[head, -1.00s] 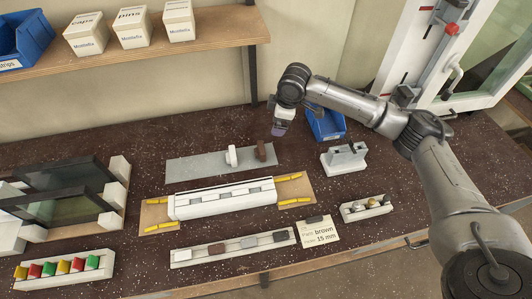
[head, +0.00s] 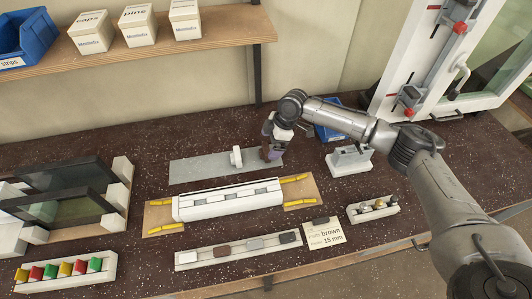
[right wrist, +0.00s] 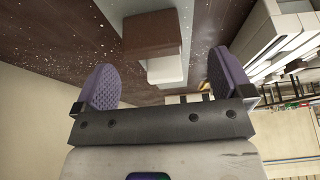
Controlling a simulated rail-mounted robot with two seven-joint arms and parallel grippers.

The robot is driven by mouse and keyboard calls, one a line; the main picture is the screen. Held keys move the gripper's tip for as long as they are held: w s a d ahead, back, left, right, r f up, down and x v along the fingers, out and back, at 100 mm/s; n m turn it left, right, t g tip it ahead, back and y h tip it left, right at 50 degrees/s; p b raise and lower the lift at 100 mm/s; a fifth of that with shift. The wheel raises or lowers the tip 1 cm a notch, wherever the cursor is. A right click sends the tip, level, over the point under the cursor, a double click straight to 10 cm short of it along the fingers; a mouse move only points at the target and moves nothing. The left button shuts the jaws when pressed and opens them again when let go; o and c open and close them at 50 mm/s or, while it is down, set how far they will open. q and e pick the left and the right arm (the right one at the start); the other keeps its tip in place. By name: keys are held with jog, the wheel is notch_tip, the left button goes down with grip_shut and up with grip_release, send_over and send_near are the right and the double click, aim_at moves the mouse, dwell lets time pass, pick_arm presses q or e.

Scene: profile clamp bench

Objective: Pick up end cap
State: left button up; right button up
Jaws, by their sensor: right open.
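A brown end cap (right wrist: 152,38) with a pale part below it shows between and beyond the fingers in the right wrist view. It stands at the right end of the grey mat (head: 200,172). A white end cap (head: 236,157) stands to its left on the same mat. My right gripper (head: 273,153) is at the brown cap and partly hides it in the head view. Its two purple fingers are spread apart in the right wrist view (right wrist: 168,85), with nothing clamped between them. My left gripper is not in view.
A white profile clamp (head: 228,203) lies in front of the mat. A pale block (head: 349,162) and a blue bin (head: 328,130) stand to the right. A card (head: 324,235) reads brown, 15 mm. A strip holder (head: 237,250) lies at the front.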

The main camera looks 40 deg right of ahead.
aim_at(266, 147)
jog(key=shift+w+a+f, duration=0.1)
jog(key=shift+a+f, duration=0.1)
jog(key=shift+f, duration=0.15)
jog(key=x, duration=0.2)
jog(key=b+x, duration=0.1)
jog(key=x, duration=0.1)
jog(key=shift+w+d, duration=0.25)
jog(key=shift+w, duration=0.1)
jog(key=shift+a+f, duration=0.2)
jog(key=shift+f, duration=0.3)
jog(key=shift+w, duration=0.1)
jog(key=shift+c, duration=0.5)
jog(key=c, duration=1)
jog(key=shift+o, duration=0.2)
